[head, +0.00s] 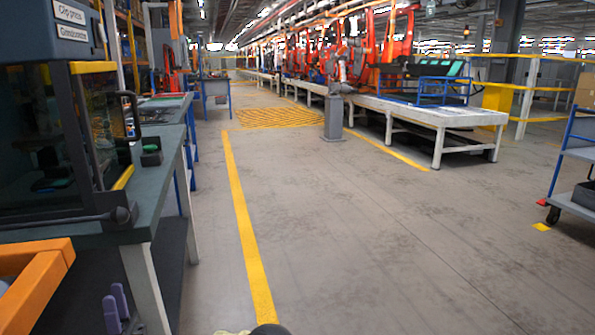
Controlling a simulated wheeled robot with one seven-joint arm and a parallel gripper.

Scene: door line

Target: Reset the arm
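My gripper cannot be made out in the head view. A small rounded dark piece with a pale part beside it shows at the bottom edge, probably part of my own arm; the rest of it is out of frame. The task names no other object.
A clip press (40,130) with a glass front stands on a green-topped bench (155,170) at left. An orange frame (35,285) and purple pieces (116,308) are at lower left. A grey post (334,115) stands before the white line platform (430,115). A trolley (575,165) is at right. Mid-floor is clear.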

